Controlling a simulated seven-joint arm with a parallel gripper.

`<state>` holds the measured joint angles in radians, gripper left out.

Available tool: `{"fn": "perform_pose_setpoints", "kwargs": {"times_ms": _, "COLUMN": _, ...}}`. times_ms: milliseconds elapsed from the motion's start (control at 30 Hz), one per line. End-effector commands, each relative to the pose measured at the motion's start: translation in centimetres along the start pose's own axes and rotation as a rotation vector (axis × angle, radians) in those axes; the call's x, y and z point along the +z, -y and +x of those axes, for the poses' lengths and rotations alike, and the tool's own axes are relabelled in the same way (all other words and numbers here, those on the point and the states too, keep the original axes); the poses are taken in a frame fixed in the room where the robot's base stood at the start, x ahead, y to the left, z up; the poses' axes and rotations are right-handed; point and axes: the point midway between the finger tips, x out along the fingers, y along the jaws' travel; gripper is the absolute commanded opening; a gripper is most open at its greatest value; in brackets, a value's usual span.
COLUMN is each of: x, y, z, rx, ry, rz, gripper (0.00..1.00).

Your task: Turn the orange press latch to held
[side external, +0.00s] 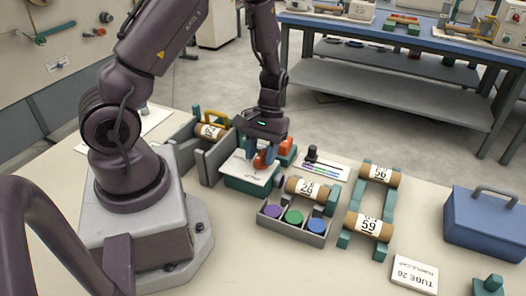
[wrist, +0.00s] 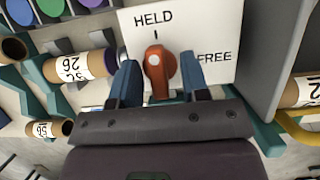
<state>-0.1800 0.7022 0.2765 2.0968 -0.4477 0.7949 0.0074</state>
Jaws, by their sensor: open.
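The orange press latch (wrist: 160,72) stands on a white panel (wrist: 222,28) marked HELD and FREE. In the wrist view it points up the picture, toward the tick under HELD; FREE is to its right. My gripper (wrist: 160,76) is open, with one blue finger on each side of the latch. The left finger is close to it, and I cannot tell if they touch; a narrow gap shows at the right. In the side view my gripper (side external: 264,158) is down over the white panel (side external: 238,170), with the latch (side external: 270,157) partly hidden by the fingers.
A tray with purple, blue and green caps (side external: 293,217) and a labelled tube (side external: 312,190) stand right of the panel. A grey-walled holder with a tube (side external: 210,131) stands at the left. More tubes (side external: 370,224) lie on a rack near the blue toolbox (side external: 484,225).

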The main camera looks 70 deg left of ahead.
Motion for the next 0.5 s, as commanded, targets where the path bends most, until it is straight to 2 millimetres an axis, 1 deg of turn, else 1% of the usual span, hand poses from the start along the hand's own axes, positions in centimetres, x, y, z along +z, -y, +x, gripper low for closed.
{"fn": "perform_pose_setpoints", "kwargs": {"times_ms": 367, "x": 0.0, "y": -0.1, "z": -0.1, "rx": 0.002, "ry": 0.0, "rz": 0.003, "gripper": 0.43}}
{"fn": "perform_pose_setpoints", "kwargs": {"times_ms": 467, "x": -0.1, "y": -0.2, "z": -0.7, "rx": 0.004, "ry": -0.003, "rz": 0.004, "gripper": 0.43}}
{"fn": "perform_pose_setpoints", "kwargs": {"times_ms": 500, "x": -0.1, "y": -0.2, "z": -1.2, "rx": 0.005, "ry": -0.004, "rz": 0.004, "gripper": 0.43}}
